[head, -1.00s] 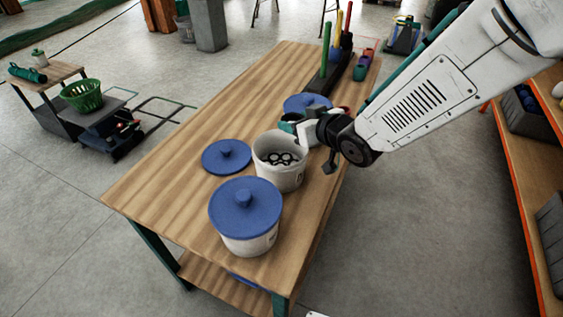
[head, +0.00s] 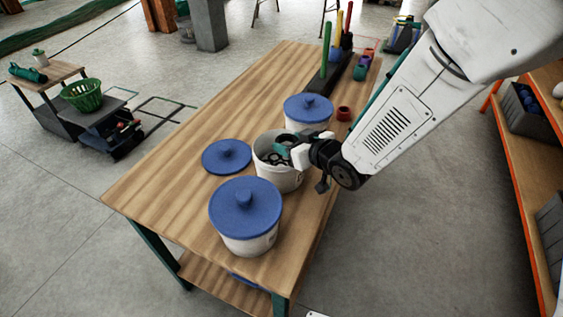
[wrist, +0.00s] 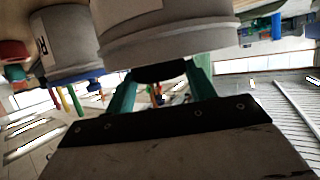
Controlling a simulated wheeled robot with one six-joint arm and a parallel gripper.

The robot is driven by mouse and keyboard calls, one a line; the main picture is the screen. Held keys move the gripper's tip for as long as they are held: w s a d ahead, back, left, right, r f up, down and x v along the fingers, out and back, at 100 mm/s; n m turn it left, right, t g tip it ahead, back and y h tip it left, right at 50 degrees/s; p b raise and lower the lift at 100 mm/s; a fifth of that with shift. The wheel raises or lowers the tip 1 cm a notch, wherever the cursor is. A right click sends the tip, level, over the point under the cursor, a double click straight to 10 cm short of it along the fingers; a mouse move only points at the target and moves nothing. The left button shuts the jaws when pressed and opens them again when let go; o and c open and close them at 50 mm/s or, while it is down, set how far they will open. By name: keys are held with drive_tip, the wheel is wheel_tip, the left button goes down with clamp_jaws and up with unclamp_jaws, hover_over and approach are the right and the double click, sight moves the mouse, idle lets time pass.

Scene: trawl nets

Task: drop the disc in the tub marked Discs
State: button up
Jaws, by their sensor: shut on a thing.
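My gripper (head: 284,148) is at the mouth of the open white tub (head: 281,178), the middle one of three on the wooden table. In the wrist view, its green fingers (wrist: 160,76) are shut on a dark, flat disc (wrist: 160,71). The disc cannot be made out apart from the gripper in the head view. Dark ring-like pieces lie inside the open tub, now partly hidden by the gripper. A pale tub (wrist: 165,35) is close beyond the fingertips in the wrist view. The tub markings are too small or cut off to read.
A blue-lidded tub (head: 245,215) stands in front and another (head: 307,110) behind. A loose blue lid (head: 227,156) lies left of the open tub. A red cup (head: 344,113) and a rack with coloured pegs (head: 327,72) are farther back. The table's left side is clear.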

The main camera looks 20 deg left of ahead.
drive_tip(key=o, duration=1)
drive_tip(key=shift+o, duration=0.2)
drive_tip(key=v, duration=0.7)
drive_tip(key=shift+s+d+r, duration=0.2)
drive_tip(key=shift+s+d, duration=0.05)
drive_tip(key=shift+d, duration=0.05)
